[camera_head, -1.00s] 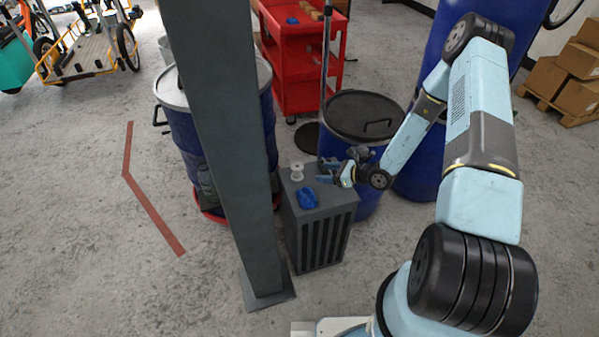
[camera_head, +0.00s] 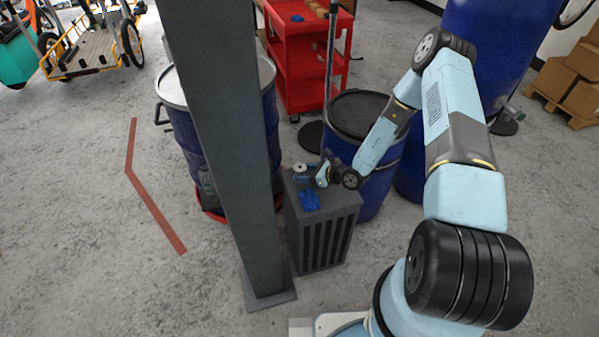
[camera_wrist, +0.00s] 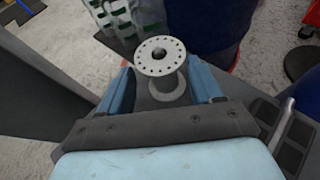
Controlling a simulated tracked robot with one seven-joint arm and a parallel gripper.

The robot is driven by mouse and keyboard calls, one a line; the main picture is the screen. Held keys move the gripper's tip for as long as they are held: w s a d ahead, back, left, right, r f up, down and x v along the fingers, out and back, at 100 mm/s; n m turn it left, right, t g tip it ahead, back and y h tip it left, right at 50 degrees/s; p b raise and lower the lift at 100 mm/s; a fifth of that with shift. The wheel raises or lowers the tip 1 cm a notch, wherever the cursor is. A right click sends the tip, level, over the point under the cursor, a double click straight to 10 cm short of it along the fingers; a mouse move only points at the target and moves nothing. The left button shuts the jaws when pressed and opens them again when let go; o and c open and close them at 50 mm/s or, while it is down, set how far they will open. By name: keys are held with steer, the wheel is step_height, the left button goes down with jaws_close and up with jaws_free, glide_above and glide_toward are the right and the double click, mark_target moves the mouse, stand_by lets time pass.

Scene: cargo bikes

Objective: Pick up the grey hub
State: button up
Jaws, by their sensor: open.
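The grey hub (camera_wrist: 160,58) is a spool shape with a ring of small holes in its flange. It stands upright on the dark grey box (camera_head: 322,222). In the wrist view it lies between the two blue fingers of my gripper (camera_wrist: 162,92), which are open, with a gap visible on both sides. In the head view the hub (camera_head: 300,167) shows at the box top's far left, with my gripper (camera_head: 306,175) right at it. The finger tips are partly hidden there.
A blue crumpled cloth (camera_head: 310,200) lies on the box top, in front of my gripper. A grey post (camera_head: 225,150) stands close to the left. Blue drums (camera_head: 368,150) stand behind the box, and a red cart (camera_head: 300,62) is further back.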

mark_target(300, 171)
steer(key=shift+w+a+f, duration=0.5)
steer(key=shift+w+a, duration=0.25)
steer(key=shift+w+f, duration=0.1)
steer(key=shift+w, duration=0.25)
steer(key=shift+a, duration=0.1)
steer(key=shift+c, duration=0.2)
steer(key=shift+a, duration=0.1)
steer(key=c, duration=1)
steer(key=shift+c, duration=0.5)
